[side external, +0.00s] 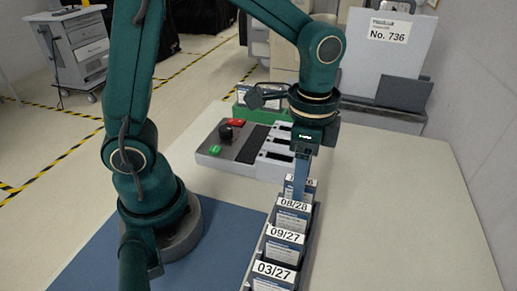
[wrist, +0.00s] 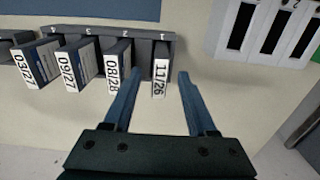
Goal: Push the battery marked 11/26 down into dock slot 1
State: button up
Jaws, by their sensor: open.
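The battery marked 11/26 (wrist: 161,75) stands at the right end of a grey rack (wrist: 145,36) in the wrist view. In the side view, its label (side external: 311,183) is partly hidden by a gripper finger. My gripper (wrist: 156,78) is open, with one blue finger on each side of this battery; contact cannot be told. It also shows in the side view (side external: 298,190), low over the rack's far end. The grey dock (side external: 222,158) lies beyond the rack. Its dark slots also show on the dock in the wrist view (wrist: 224,28); which is slot 1 is unclear.
Batteries marked 08/28 (wrist: 118,68), 09/27 (wrist: 73,66) and 03/27 (wrist: 36,66) share the rack. The dock has a black knob (side external: 226,131), a red button (side external: 236,122) and a green button (side external: 215,150). The table right of the rack (side external: 400,210) is clear.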

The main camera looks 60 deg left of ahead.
jog(key=shift+f, duration=2.3)
grip_shut()
